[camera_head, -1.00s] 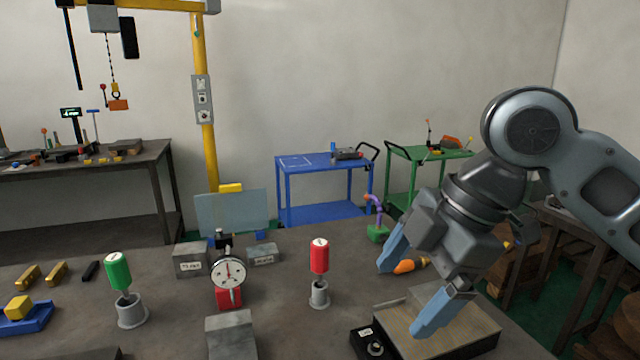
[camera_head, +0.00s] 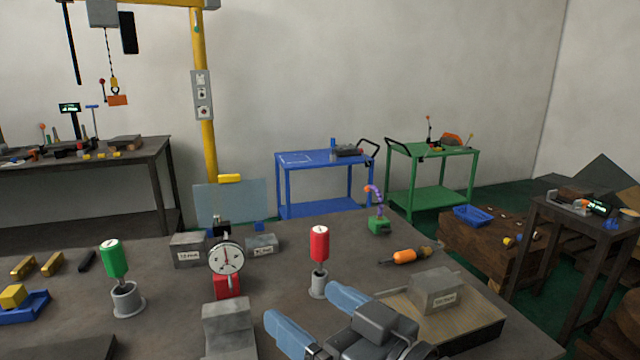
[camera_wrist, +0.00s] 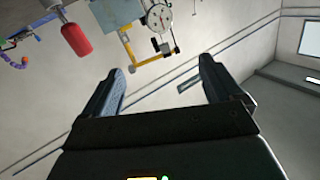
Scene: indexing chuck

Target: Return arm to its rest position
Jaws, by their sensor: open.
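My gripper (camera_head: 310,312) is in the lower middle of the head view, its two blue-grey fingers spread apart with nothing between them. It is low in the picture, in front of the red-handled tool (camera_head: 319,245) and right of the grey block at the table's front. In the wrist view my gripper (camera_wrist: 160,82) is also open and empty, with wall and ceiling lines behind it. The red handle shows there at the upper left (camera_wrist: 76,40), and the dial gauge (camera_wrist: 159,17) at the top. Most of my arm is out of the head view.
The workbench (camera_head: 180,320) holds a dial gauge (camera_head: 226,258), a green-handled tool (camera_head: 113,259), a grey labelled block (camera_head: 435,290) on a flat plate at the right, and an orange-handled screwdriver (camera_head: 405,257). A blue cart (camera_head: 325,160) and a green cart (camera_head: 440,153) stand behind.

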